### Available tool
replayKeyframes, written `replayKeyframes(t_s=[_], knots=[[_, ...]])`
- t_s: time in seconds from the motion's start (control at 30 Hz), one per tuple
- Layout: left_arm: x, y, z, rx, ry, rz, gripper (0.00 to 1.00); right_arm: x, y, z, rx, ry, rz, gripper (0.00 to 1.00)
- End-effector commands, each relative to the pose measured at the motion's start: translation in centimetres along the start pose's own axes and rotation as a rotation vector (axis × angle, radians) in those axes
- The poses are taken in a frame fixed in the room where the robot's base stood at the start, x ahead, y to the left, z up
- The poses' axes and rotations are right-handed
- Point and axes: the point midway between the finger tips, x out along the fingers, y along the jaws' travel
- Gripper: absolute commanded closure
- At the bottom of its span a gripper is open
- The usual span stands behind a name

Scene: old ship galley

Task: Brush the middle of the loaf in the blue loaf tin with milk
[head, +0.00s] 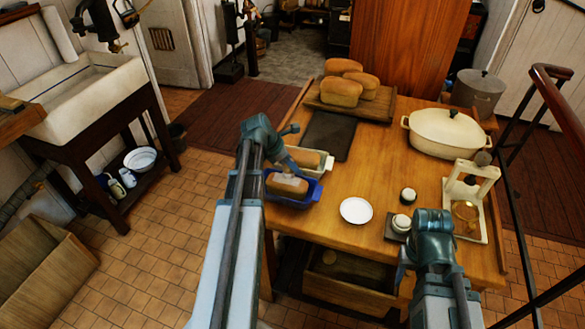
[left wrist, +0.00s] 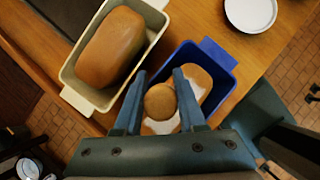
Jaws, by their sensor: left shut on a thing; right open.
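The blue loaf tin (head: 297,203) stands at the table's left edge with a brown loaf (head: 287,186) in it. White patches lie on the loaf's top. The blue tin (left wrist: 219,53) and its loaf (left wrist: 197,78) also show in the left wrist view, partly hidden by my fingers. My left gripper (head: 288,149) is above this tin. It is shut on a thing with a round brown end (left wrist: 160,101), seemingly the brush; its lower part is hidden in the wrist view. I cannot tell whether it touches the loaf. My right gripper (head: 428,238) is open and empty over the table's front right.
A cream loaf tin (left wrist: 103,98) with a loaf stands beside the blue one. A board (head: 375,107) with loaves is behind.

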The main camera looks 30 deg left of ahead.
Motion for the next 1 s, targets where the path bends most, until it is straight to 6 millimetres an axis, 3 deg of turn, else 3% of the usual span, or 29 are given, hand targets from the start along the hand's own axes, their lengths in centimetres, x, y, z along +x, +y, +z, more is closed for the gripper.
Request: replayKeyframes(t_s=[0.53,1.0], knots=[[0.7,-1.3,0.8,0.0,0.0,-0.001,1.0,0.2,0.0,0.0,0.0,0.0,0.0,0.5],[-0.7,-3.9,-1.2,-0.001,0.0,0.0,1.0,0.1,0.0,0.0,0.0,0.0,0.0,0.5]])
